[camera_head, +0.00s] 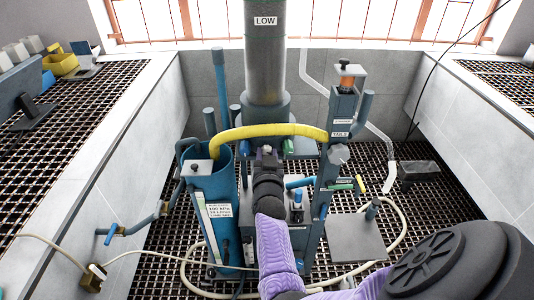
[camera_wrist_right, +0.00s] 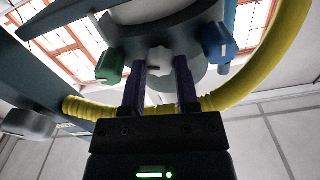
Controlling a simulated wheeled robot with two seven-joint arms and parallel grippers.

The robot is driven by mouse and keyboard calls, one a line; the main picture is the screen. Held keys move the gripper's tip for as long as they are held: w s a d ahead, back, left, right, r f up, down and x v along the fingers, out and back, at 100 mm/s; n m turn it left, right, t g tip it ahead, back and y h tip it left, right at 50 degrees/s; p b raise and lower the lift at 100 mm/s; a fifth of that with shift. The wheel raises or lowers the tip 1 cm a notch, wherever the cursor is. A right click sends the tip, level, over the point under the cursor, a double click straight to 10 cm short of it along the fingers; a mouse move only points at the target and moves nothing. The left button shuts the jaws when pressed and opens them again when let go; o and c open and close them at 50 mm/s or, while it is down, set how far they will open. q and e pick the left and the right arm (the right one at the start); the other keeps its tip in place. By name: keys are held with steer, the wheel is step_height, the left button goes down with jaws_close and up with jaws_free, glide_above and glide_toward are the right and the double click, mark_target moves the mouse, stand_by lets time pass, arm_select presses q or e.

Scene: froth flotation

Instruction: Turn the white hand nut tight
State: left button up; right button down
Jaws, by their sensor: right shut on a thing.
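The white hand nut (camera_wrist_right: 160,56) shows in the right wrist view, between the tips of my right gripper (camera_wrist_right: 160,72), under a grey round body. The two dark fingers stand a little apart, one on each side of the nut, and the gripper is shut on it. The fingers hide parts of the nut's sides. In the head view my right gripper (camera_head: 266,156) reaches up to the front of the machine, just below the thick grey column (camera_head: 266,70). There the nut is small and mostly hidden by the gripper. My left gripper is not in view.
A yellow hose (camera_head: 268,130) arches over the gripper, from the blue tank (camera_head: 212,205) to the right post (camera_head: 340,115). A green knob (camera_wrist_right: 110,64) and a blue knob (camera_wrist_right: 218,43) flank the nut. A pale hose (camera_head: 398,235) lies on the grating.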

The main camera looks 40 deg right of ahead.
steer(key=m+p, duration=0.1)
steer(key=m, duration=1.1)
steer(key=shift+m, duration=0.4)
stand_by(0.4)
steer(key=shift+c, duration=1.8)
jaws_free()
